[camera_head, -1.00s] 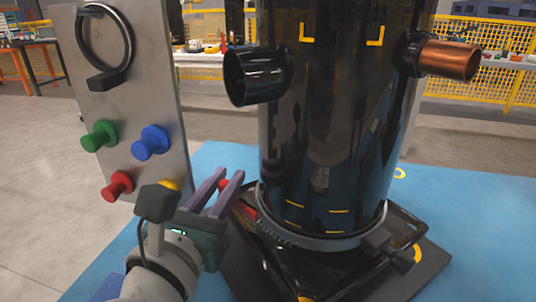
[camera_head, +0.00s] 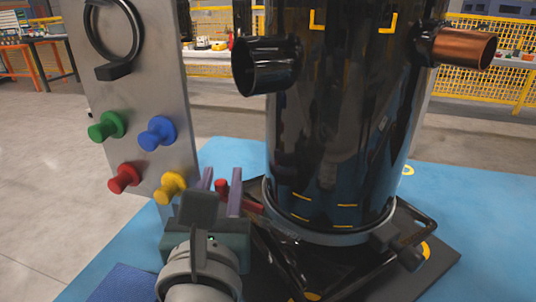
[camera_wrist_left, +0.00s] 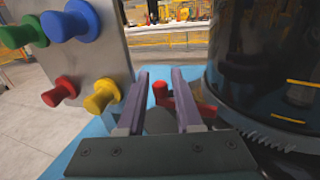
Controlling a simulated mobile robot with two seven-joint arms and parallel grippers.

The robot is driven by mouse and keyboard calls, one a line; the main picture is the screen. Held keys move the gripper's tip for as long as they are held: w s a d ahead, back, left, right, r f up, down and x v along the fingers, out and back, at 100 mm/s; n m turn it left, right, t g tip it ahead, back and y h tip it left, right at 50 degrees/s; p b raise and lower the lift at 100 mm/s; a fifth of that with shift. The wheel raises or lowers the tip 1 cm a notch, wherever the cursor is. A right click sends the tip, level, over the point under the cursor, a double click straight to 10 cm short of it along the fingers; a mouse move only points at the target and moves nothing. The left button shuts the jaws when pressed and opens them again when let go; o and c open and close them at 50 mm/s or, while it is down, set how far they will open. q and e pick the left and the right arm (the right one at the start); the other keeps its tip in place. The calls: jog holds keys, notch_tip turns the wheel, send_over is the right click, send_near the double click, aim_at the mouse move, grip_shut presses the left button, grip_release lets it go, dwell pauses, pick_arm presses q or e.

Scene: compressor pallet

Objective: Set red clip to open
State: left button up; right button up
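The red clip (camera_head: 222,188) is at the lower left of the black compressor cylinder (camera_head: 335,120), by the grey ring around its foot. Its red knob sticks up and a red arm runs toward the cylinder. My left gripper (camera_head: 221,176) is open, with its two purple fingers pointing forward and the red knob showing between them. In the left wrist view the red clip (camera_wrist_left: 160,90) shows between the fingers (camera_wrist_left: 160,74), and the right finger hides part of its arm. I cannot tell whether the fingers touch it. My right gripper is not in view.
A grey panel (camera_head: 150,80) with green, blue, red and yellow knobs stands close on the left; the yellow knob (camera_head: 170,187) is near my left gripper. A black pipe stub (camera_head: 265,66) and a copper pipe (camera_head: 462,48) stick out from the cylinder. A dark frame lies around its foot.

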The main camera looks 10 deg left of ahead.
pick_arm(q)
jog(key=v, duration=1)
